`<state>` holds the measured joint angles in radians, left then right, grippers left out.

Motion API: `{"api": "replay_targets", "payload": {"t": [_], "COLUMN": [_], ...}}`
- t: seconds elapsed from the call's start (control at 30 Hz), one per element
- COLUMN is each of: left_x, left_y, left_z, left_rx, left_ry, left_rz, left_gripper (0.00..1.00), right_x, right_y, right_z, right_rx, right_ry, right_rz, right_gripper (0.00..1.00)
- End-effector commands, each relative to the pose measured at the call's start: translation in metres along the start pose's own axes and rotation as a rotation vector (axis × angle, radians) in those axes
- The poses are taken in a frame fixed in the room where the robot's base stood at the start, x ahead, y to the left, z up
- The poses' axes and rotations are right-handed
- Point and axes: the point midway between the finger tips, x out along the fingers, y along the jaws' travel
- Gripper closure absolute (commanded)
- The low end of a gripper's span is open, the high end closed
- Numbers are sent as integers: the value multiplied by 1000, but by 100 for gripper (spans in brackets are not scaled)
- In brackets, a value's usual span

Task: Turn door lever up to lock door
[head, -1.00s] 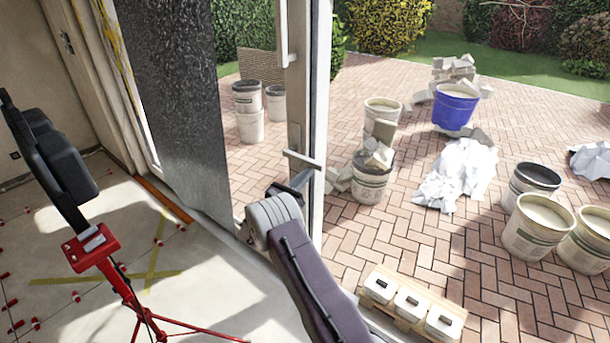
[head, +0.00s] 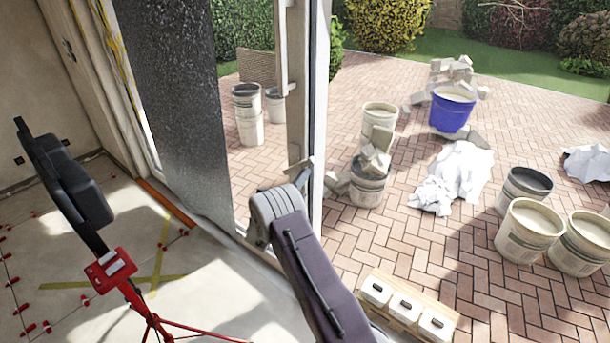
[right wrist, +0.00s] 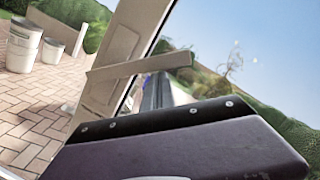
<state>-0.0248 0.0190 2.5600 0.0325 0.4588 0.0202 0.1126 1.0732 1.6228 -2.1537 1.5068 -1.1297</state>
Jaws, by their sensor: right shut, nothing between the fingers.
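The door lever (head: 302,167) is a pale metal bar on the light door frame. In the head view it slants, its right end higher, and my right wrist partly covers it from below. In the right wrist view the lever (right wrist: 138,72) reaches across from the handle plate (right wrist: 103,95), its free end slightly higher. My right gripper (right wrist: 156,92) is shut and empty, its dark fingers just under the lever near the free end. I cannot tell whether they touch it. In the head view the fingers are mostly hidden by my wrist. My left gripper is not in view.
A red tripod (head: 128,290) with a black lamp head (head: 66,185) stands at the left. A dark textured panel (head: 172,110) is left of the door frame (head: 317,130). Outside, buckets, a blue tub (head: 452,112) and white boxes (head: 405,305) stand on brick paving.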

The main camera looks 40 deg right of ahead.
Motion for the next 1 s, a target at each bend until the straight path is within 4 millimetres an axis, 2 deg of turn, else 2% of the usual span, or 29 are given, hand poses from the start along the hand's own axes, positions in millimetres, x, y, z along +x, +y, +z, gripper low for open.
{"api": "replay_targets", "payload": {"t": [0.03,0.5,0.83,1.0], "left_x": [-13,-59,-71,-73], "left_y": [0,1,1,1], "left_z": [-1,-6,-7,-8], "left_rx": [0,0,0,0], "left_ry": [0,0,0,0], "left_rz": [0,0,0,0], "left_gripper": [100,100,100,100], "right_x": [2,13,17,18], "right_y": [-6,-9,-2,0], "right_z": [11,52,70,75], "right_rx": [-39,-465,-703,-726], "right_ry": [-2,-3,-3,-3], "right_rz": [11,117,177,182], "right_gripper": [100,100,100,100]}}
